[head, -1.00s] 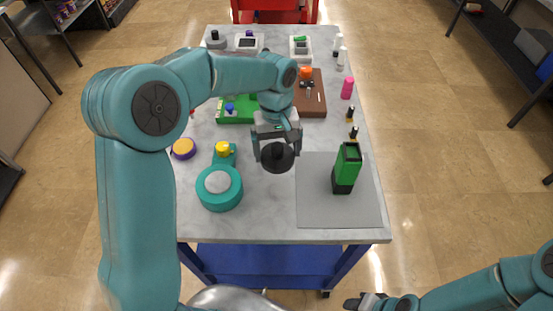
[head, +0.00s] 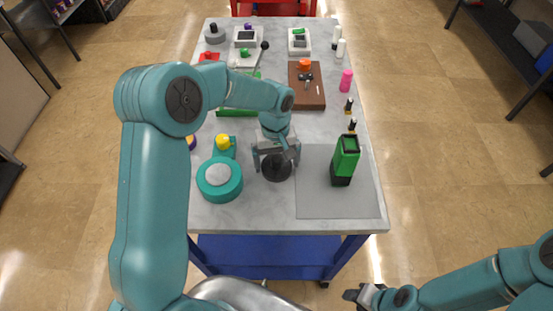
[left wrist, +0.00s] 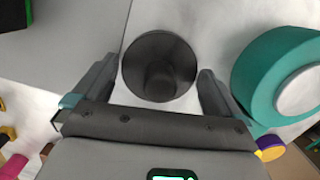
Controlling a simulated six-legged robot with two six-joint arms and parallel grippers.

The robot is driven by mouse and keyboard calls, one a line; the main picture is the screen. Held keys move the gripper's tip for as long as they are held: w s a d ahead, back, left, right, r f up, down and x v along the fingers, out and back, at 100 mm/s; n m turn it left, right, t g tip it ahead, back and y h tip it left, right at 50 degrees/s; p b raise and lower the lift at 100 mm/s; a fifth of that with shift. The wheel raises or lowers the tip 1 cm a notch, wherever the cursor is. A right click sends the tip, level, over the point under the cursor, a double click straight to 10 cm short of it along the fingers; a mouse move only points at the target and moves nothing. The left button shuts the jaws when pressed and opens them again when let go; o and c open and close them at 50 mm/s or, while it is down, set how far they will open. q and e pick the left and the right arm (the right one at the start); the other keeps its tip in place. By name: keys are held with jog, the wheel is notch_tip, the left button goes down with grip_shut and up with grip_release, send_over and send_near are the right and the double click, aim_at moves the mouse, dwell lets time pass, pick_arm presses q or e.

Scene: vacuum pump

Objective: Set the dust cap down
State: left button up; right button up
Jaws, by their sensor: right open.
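The dust cap is a dark grey disc with a round knob (head: 276,166), lying on the marble tabletop just left of the grey mat. In the left wrist view the cap (left wrist: 160,66) is between the spread fingers, knob toward the camera. My left gripper (head: 276,160) is above it; it also shows in the left wrist view (left wrist: 155,80). Its fingers are open on either side of the disc, with a gap at the left and a very narrow one at the right. My right gripper (head: 352,296) is open, off the table at the lower right.
A grey mat (head: 320,203) with a green and black block (head: 345,160) is to the right. A teal round part (head: 219,180) and a yellow-topped teal part (head: 224,145) are close on the left. Several fixtures fill the table's far half. The front edge is clear.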

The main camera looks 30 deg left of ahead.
pick_arm(q)
jog(key=shift+r, duration=0.2)
jog(key=shift+w+r, duration=0.15)
jog(key=shift+r, duration=0.15)
jog(key=r, duration=0.3)
jog(key=r+b, duration=0.1)
jog(key=r, duration=0.2)
jog(key=w+r, duration=0.1)
jog(key=r, duration=0.3)
jog(key=shift+a+b, duration=0.3)
jog(key=shift+a, duration=0.1)
jog(key=shift+r, duration=0.65)
